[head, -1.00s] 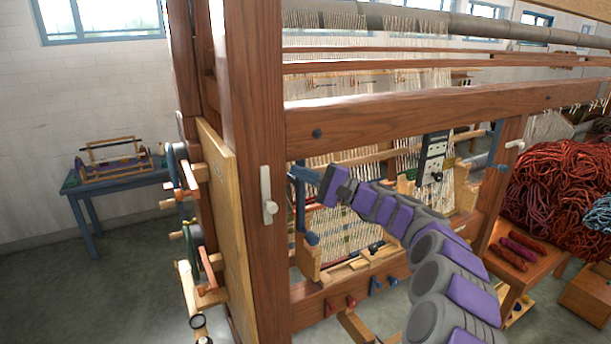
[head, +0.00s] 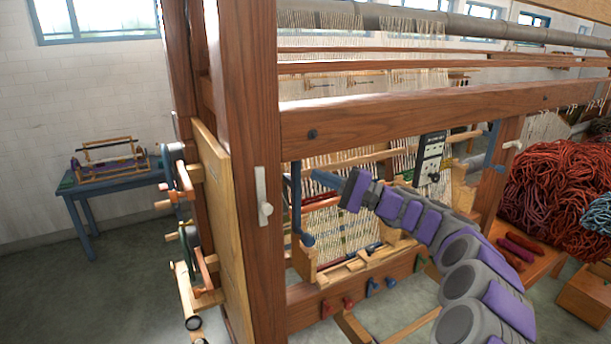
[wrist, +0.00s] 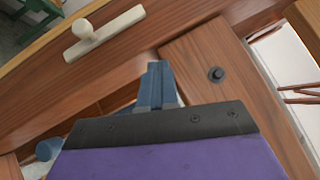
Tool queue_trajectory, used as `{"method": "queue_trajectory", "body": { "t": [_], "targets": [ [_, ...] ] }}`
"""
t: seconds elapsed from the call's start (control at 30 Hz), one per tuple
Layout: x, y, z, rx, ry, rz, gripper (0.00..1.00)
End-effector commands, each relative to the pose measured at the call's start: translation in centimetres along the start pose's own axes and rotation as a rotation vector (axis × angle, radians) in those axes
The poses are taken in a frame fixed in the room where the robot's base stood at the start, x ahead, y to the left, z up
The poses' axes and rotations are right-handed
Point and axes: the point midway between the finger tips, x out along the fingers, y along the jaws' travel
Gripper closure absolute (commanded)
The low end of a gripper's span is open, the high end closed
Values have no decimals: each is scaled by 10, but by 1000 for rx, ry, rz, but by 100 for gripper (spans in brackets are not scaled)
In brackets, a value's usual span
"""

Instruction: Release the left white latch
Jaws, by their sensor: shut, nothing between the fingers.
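The left white latch (head: 261,192) is an upright pale plate with a round knob near its lower end, on the front of the loom's left wooden post (head: 247,120). It also shows in the wrist view (wrist: 106,33), at the upper left, where it lies slanted with its knob toward me. My gripper (head: 317,175) is to the right of the latch and apart from it, below the wooden crossbeam. In the wrist view my blue fingers (wrist: 157,68) are together and empty, pointing toward the post.
A blue upright bar (head: 297,200) with a knob stands just left of my fingertips. The crossbeam (head: 400,112) runs above my arm. Another white latch (head: 513,145) is on the right post. Red wool (head: 555,185) is piled at the right. The floor at left is mostly clear.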

Motion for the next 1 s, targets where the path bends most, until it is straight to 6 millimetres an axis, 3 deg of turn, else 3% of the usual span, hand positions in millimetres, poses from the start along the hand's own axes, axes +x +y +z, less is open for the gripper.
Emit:
{"method": "queue_trajectory", "body": {
  "t": [0.1,0.27,0.73,0.87,1.0],
  "targets": [
    [-14,-3,3,1,1,-1,100],
    [-22,-4,6,1,0,3,100],
    [-21,-4,12,1,-9,13,100],
    [-7,1,43,3,-56,79,100],
    [16,19,104,-4,-134,225,100]
  ]
}}
